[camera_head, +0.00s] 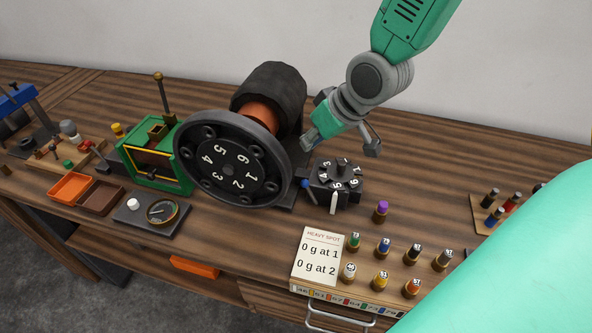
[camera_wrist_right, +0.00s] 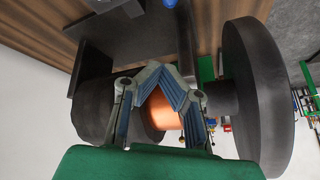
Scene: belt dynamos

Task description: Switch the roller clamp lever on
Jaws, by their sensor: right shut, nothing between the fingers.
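My right gripper (camera_head: 312,140) comes down from the top right, behind the black numbered wheel (camera_head: 233,165) and beside the dark roller (camera_head: 270,88) with its copper-coloured section (camera_head: 262,114). In the right wrist view, the fingertips (camera_wrist_right: 163,76) meet, shut and empty, in front of the copper section (camera_wrist_right: 160,112). I cannot tell whether they touch it. A small blue knob (camera_head: 305,183) shows low beside the wheel; it may be the clamp lever's end, but its setting is unclear. A blue spot (camera_wrist_right: 170,3) shows at the wrist view's top edge. My left gripper is out of view.
A black numbered turret (camera_head: 336,181) stands right of the wheel. Several weights, such as a purple-topped one (camera_head: 381,211), stand near a HEAVY SPOT card (camera_head: 319,255). A green frame (camera_head: 158,160) with an upright brass-knobbed rod stands left. The bench's back right is clear.

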